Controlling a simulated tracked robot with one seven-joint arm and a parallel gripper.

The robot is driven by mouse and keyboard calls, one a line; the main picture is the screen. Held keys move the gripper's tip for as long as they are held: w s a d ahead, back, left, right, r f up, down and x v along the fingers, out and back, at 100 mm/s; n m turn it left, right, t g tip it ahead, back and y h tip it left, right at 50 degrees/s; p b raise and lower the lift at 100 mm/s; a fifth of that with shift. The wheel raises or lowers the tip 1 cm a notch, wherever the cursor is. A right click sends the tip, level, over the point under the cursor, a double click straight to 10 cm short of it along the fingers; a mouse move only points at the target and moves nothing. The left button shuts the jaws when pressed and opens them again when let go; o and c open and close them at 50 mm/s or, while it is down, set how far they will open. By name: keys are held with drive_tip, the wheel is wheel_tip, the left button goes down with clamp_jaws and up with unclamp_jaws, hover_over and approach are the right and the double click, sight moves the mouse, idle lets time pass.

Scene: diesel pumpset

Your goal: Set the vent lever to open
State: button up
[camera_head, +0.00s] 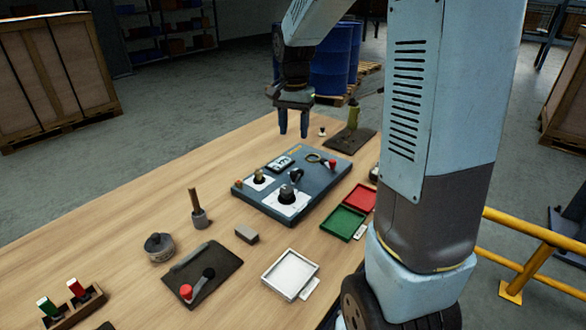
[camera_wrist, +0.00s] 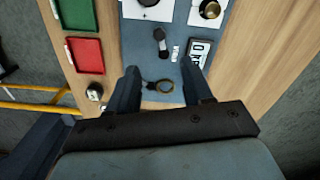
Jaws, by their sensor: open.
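A blue-grey panel (camera_head: 262,205) lies on the wooden table and carries several fittings. A short black lever (camera_head: 296,175) stands near its middle; I take it for the vent lever, but its label is too small to read. It also shows in the wrist view as a black lever (camera_wrist: 160,42), beside a small white label. My gripper (camera_head: 293,128) is open and empty, pointing down above the far side of the panel.
The panel also bears a small display (camera_wrist: 200,53), round knobs on white plates (camera_head: 287,195) and a red knob (camera_head: 331,163). A green tray (camera_head: 344,222) and red tray (camera_head: 361,198) stand right of it. A separate red-knobbed lever (camera_head: 186,291) sits on a dark plate nearer the front.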

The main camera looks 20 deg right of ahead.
sight(294, 172)
wheel_tip(294, 172, down, 13)
drive_tip(key=shift+s+f, duration=0.1)
drive_tip(key=shift+f, duration=0.05)
idle(0.4)
